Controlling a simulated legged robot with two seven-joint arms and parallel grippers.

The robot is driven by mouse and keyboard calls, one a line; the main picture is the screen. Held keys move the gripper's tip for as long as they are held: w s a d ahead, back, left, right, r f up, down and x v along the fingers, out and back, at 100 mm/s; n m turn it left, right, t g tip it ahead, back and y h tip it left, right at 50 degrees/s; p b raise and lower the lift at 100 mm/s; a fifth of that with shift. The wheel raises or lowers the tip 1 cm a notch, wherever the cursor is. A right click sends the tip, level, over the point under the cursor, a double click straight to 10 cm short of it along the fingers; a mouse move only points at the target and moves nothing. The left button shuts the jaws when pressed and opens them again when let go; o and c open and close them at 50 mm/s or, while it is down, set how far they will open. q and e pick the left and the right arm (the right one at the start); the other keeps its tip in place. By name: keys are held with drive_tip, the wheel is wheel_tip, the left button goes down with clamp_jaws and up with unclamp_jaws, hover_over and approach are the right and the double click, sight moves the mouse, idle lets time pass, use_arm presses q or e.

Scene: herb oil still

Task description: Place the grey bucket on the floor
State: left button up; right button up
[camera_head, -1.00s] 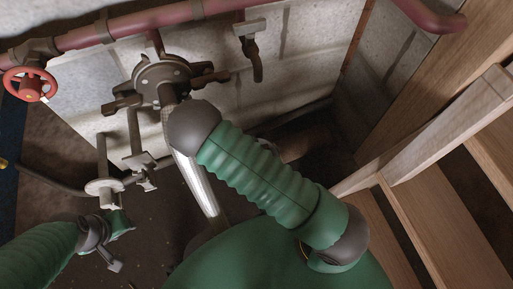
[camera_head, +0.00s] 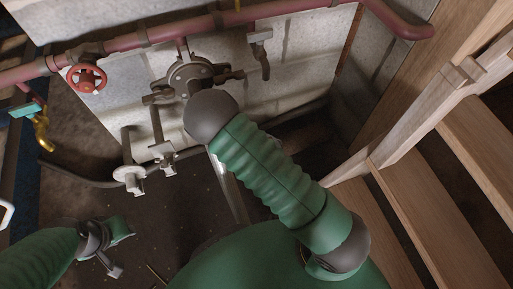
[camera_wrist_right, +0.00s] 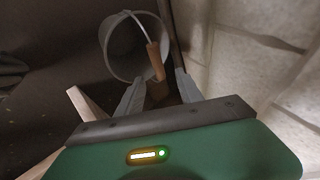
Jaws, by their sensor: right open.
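The grey bucket (camera_wrist_right: 119,49) is in the right wrist view, at the top just left of centre. Its mouth faces the camera at a tilt. Its thin wire handle with a brown wooden grip (camera_wrist_right: 155,62) lies on the right side. My right gripper (camera_wrist_right: 158,90) is open, and the wooden grip is just ahead of and between its fingertips; contact cannot be told. In the head view the bucket and right gripper are hidden behind my own green arm. My left gripper (camera_head: 120,252) is open and empty at the lower left, over the dark floor (camera_head: 190,205).
Small grey valves (camera_head: 131,177) stand low near the wall. Wooden stairs (camera_head: 420,205) fill the right side. Dark floor lies clear at lower centre-left.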

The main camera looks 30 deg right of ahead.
drive_tip(key=s+a+r+n+g+y, duration=0.1)
drive_tip(key=s+a+r+n+y, duration=0.35)
drive_tip(key=a+r+n, duration=0.5)
use_arm(q)
drive_tip(key=shift+d+r, duration=0.15)
drive_tip(key=shift+d, duration=0.1)
use_arm(e)
drive_tip(key=s+r+n+g+y, duration=0.1)
drive_tip(key=s+r+n, duration=0.7)
drive_tip(key=r+n, duration=0.2)
drive_tip(key=shift+s+n, duration=0.2)
drive_tip(key=shift+n, duration=0.85)
drive_tip(key=shift+a, duration=0.1)
